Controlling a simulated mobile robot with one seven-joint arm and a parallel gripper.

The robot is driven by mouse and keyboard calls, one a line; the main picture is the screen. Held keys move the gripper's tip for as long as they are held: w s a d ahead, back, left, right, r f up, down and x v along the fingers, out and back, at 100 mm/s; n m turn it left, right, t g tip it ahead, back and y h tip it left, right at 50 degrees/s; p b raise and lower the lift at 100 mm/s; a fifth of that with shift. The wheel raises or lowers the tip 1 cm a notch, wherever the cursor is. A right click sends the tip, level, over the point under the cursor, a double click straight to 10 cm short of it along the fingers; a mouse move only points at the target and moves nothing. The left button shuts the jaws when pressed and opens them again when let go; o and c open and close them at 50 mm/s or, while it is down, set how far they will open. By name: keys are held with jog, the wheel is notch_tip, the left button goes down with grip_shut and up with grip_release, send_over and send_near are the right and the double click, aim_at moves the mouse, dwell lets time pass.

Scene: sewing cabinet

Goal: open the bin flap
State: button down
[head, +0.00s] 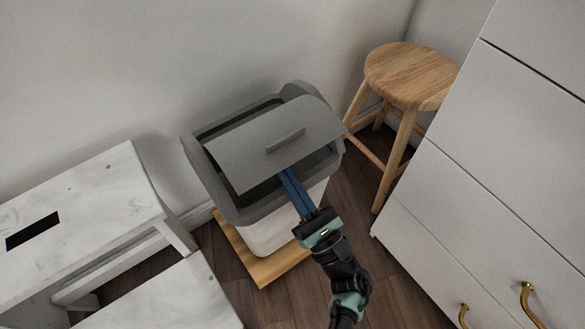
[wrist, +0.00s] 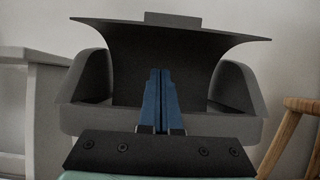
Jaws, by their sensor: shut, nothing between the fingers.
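The bin (head: 262,234) has a white body and a grey rim and stands on a wooden board. Its grey flap (head: 250,143) is tilted partly up, with a small handle ridge (head: 286,140) on top. A dark opening shows around the flap. My gripper (head: 286,174) is shut and empty, its blue fingers at the front edge of the flap, with their tips just under it. In the wrist view the flap (wrist: 170,60) rises behind and above the shut fingers (wrist: 160,75). Whether the fingertips touch the flap, I cannot tell.
A white step stool (head: 95,205) stands left of the bin. A round wooden stool (head: 410,75) stands behind to the right. A white cabinet (head: 480,170) with brass handles is at the right. Dark wooden floor shows between bin and cabinet.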

aim_at(281, 145)
jog(key=shift+s+d+r+p, duration=0.15)
jog(key=shift+s+r, duration=0.1)
jog(key=shift+r, duration=0.7)
jog(key=shift+s+d+r+p, duration=0.15)
jog(key=shift+s+r, duration=0.05)
jog(key=shift+r, duration=0.75)
notch_tip(281, 145, up, 3)
jog(key=shift+f+g+h+p, duration=0.1)
jog(key=shift+g+h+p, duration=0.35)
jog(key=shift+p, duration=0.8)
jog(key=shift+w+f, duration=0.1)
